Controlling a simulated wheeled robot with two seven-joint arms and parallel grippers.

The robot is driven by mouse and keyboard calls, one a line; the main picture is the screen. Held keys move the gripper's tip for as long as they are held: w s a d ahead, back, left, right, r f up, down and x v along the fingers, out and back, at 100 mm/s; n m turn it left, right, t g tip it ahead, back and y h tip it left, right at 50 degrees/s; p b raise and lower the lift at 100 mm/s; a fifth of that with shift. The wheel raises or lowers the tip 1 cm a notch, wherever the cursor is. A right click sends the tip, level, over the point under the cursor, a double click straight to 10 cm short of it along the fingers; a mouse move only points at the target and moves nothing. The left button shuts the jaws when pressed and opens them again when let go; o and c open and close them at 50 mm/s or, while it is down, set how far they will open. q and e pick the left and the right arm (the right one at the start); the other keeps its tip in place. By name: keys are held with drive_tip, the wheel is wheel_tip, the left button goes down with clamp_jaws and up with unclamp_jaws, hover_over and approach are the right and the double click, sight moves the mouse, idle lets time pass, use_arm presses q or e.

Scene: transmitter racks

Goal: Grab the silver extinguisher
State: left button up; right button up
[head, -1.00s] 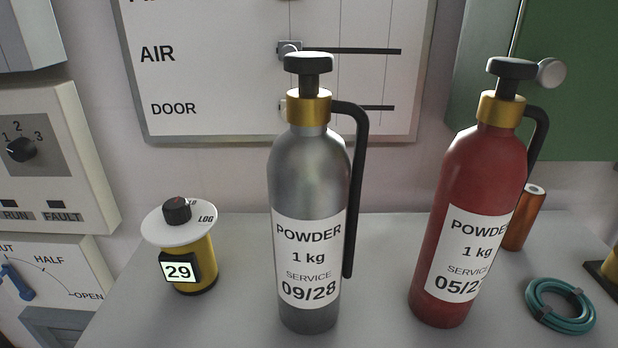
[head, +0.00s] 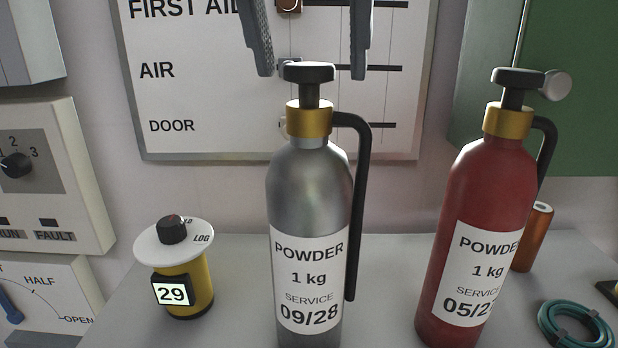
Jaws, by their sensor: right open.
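The silver extinguisher (head: 308,195) stands upright on the grey table in the middle of the head view. It has a black knob on top, a brass collar, a black hose down its right side and a label reading POWDER 1 kg, SERVICE 09/28. Its foot is cut off by the lower edge. My right gripper (head: 312,70) comes in from the top edge, with its two grey fingers apart and pointing down, one on each side of the extinguisher's top knob in the picture. Nothing is between the fingers that I can tell is held. My left gripper is not in view.
A red extinguisher (head: 484,215) stands to the right, with an orange cylinder (head: 533,238) behind it and a teal coil (head: 575,325) beside it. A yellow device with a white disc (head: 175,242) stands to the left. A white board (head: 200,100) hangs behind.

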sight(311, 63)
drive_tip(key=shift+x, duration=1.85)
drive_tip(key=shift+s+a, duration=0.1)
drive_tip(key=shift+s, duration=0.15)
clamp_jaws()
drive_tip(key=shift+w+r, duration=0.1)
drive_tip(key=shift+r, duration=0.05)
drive_tip(key=shift+r+p, duration=0.1)
drive_tip(key=shift+p, duration=0.2)
